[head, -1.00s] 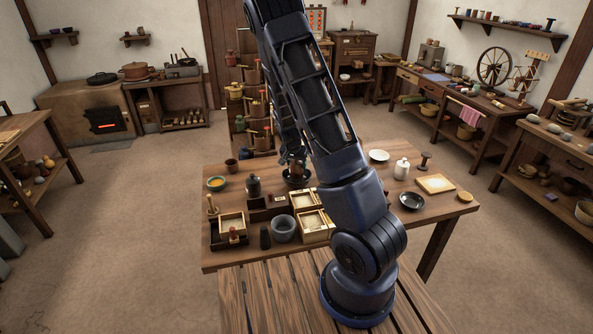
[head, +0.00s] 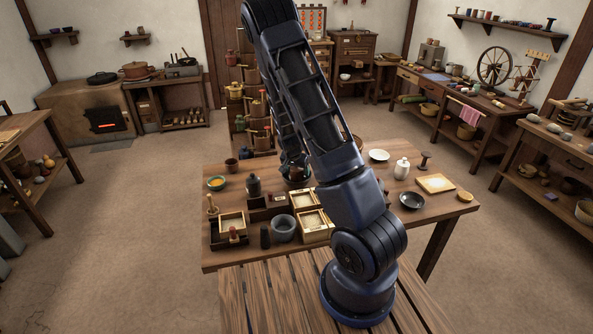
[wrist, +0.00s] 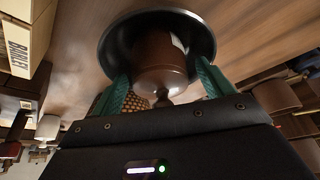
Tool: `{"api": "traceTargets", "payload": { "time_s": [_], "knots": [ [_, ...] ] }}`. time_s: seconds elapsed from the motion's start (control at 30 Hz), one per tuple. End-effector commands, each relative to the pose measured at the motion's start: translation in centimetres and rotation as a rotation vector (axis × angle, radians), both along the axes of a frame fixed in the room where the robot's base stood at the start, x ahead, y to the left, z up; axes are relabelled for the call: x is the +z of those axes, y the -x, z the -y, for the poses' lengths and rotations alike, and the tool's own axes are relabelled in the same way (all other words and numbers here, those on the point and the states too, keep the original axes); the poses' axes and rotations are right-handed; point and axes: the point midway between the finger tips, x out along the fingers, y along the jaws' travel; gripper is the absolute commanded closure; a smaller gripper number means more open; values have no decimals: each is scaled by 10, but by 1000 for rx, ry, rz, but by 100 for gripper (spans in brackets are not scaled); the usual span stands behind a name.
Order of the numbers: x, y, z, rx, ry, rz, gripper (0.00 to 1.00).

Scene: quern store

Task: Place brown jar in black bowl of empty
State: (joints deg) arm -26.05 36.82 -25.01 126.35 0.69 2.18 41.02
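The brown jar (wrist: 160,60), with a knobbed lid, shows in the wrist view inside the rim of a dark round bowl (wrist: 112,42). The green fingers of my gripper (wrist: 162,82) stand on either side of the jar, with narrow gaps visible, so it looks open around it. The jar's base is hidden. In the head view my gripper (head: 291,165) is low over the table's middle and hides most of this bowl and the jar. Another black bowl (head: 411,200) lies empty on the table's right side.
On the table, a dark pot (head: 253,186), pale wooden boxes (head: 304,200) and a grey pot (head: 284,228) stand close left and in front. Bare wood separates several items.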

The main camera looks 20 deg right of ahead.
Motion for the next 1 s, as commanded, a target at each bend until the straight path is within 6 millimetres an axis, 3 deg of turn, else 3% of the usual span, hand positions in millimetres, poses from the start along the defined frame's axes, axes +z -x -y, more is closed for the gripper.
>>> {"api": "traceTargets", "payload": {
  "time_s": [0.27, 1.0],
  "knots": [
    [7, 1, -1, 1, 0, 0, 20],
    [101, 33, -23, 2, -1, 2, 20]
  ]
}}
